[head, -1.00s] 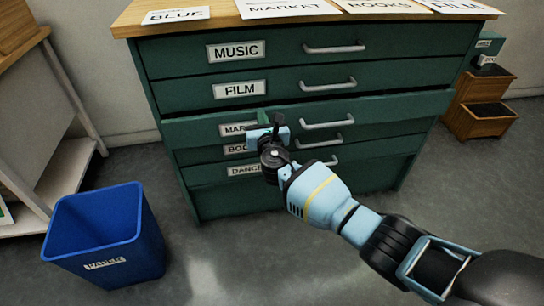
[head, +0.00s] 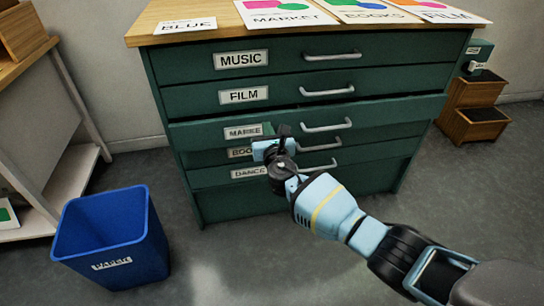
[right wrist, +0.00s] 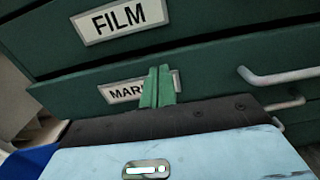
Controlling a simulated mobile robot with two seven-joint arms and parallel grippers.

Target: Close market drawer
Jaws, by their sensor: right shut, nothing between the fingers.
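The market drawer (head: 385,117) is the third front down in the green cabinet. It stands out a little from the fronts above and below, partly open. Its white label (head: 243,132) is partly covered by my right gripper. My right gripper (head: 281,133) is in front of the drawer, right of the label and left of its metal handle (head: 326,124). In the right wrist view the green fingers (right wrist: 158,87) are together and empty, pointing at the drawer front over the label. I cannot tell whether they touch it. My left gripper is not in view.
The music drawer (head: 400,57) and film drawer (head: 400,84) above look closed. Coloured sheets lie on the wooden top (head: 215,32). A blue paper bin (head: 112,240) stands on the floor at left, with a white shelf unit behind. Wooden boxes (head: 472,118) stand at right.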

